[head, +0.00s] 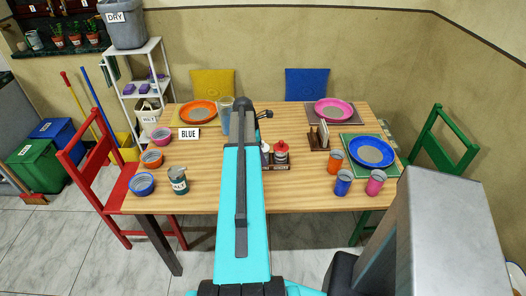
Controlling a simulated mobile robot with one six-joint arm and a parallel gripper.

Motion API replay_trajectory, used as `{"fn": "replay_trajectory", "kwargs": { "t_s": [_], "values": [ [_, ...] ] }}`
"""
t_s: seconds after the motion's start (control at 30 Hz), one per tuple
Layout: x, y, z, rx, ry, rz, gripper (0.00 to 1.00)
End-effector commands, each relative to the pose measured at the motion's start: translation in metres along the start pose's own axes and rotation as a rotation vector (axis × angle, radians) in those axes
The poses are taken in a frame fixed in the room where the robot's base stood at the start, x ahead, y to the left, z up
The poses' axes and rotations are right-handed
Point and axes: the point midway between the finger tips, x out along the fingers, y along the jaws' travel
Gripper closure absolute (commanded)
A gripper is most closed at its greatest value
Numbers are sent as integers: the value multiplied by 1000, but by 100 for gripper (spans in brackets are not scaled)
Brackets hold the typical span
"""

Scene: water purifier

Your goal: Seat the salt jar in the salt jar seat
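The salt jar (178,181) is a dark green jar with a grey top and a white label reading SALT. It stands upright near the table's front left, right of a blue bowl. A brown wooden caddy (278,167) stands near the table's middle, partly hidden by my turquoise arm. It holds a red-capped jar (281,152); a whitish item shows beside it. I cannot tell which place in it is the salt jar seat. A small dark forked part, perhaps my gripper (265,114), shows at the arm's far end, away from the salt jar. Its opening is unclear.
Bowls (142,184) and a BLUE sign (189,134) are on the table's left. A napkin holder (319,138), cups (343,183) and a blue plate (372,151) are on the right. A red chair (93,180) stands at the left edge. The front middle is mostly clear.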

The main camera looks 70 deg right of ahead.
Motion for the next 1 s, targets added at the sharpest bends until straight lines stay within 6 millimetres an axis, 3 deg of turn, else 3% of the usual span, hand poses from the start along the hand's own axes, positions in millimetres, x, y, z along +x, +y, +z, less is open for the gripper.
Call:
{"fn": "replay_trajectory", "kwargs": {
  "t_s": [0.57,1.0],
  "values": [
    [-6,-1,0,0,-1,-2,36],
    [-52,0,0,0,-1,1,36]
  ]
}}
